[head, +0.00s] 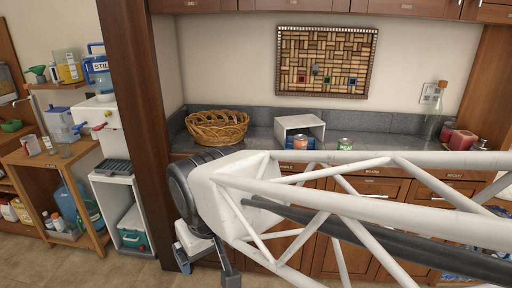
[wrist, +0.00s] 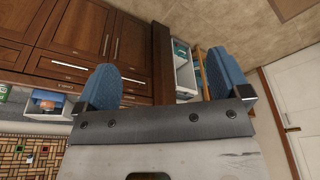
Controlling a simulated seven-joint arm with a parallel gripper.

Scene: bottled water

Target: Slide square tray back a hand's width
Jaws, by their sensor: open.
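A dark, flat, squarish tray (head: 113,167) lies on top of a white stand (head: 133,197) at the left in the head view, below a white dispenser (head: 104,125). It is the only thing there that looks like a square tray. My gripper (head: 207,266) hangs to the right of the stand, beyond a brown upright panel, and is apart from the tray. In the wrist view my gripper (wrist: 165,78) has its two blue fingers wide apart with nothing between them. The white stand (wrist: 184,72) shows beyond them; I cannot make out the tray there.
A brown upright panel (head: 140,120) stands between my gripper and the stand. A wooden shelf (head: 35,165) with jugs is at far left. A teal box (head: 133,230) sits inside the stand. A basket (head: 217,128) and white box (head: 300,122) are on the counter. Floor in front is clear.

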